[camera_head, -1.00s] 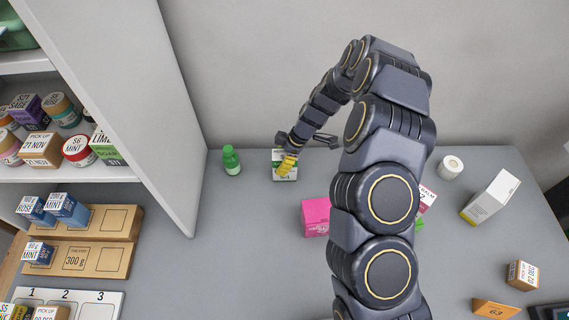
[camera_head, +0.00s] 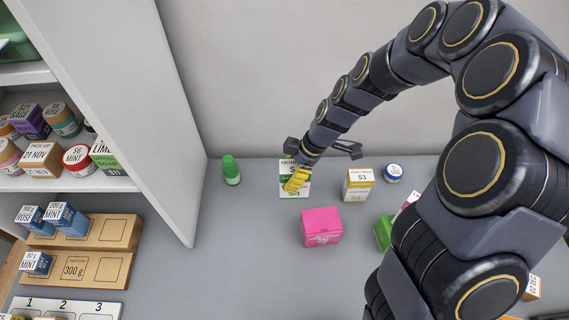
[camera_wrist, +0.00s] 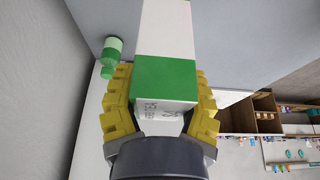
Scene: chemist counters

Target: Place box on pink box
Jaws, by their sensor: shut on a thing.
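A white box with green bands (camera_head: 304,190) is between the yellow fingers of my gripper (camera_head: 296,181) in the head view. In the wrist view the same box (camera_wrist: 166,80) fills the space between both yellow fingers of my gripper (camera_wrist: 160,105), which is shut on it. The pink box (camera_head: 321,227) sits on the counter, nearer the camera and slightly right of the held box, apart from it. Its top is bare. I cannot tell from these views whether the held box is clear of the counter.
A green bottle (camera_head: 231,169) stands left of the held box; it also shows in the wrist view (camera_wrist: 109,56). A white and yellow box (camera_head: 358,185) and a small jar (camera_head: 393,172) stand to the right. A green box (camera_head: 383,234) is right of the pink box, partly behind my arm.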

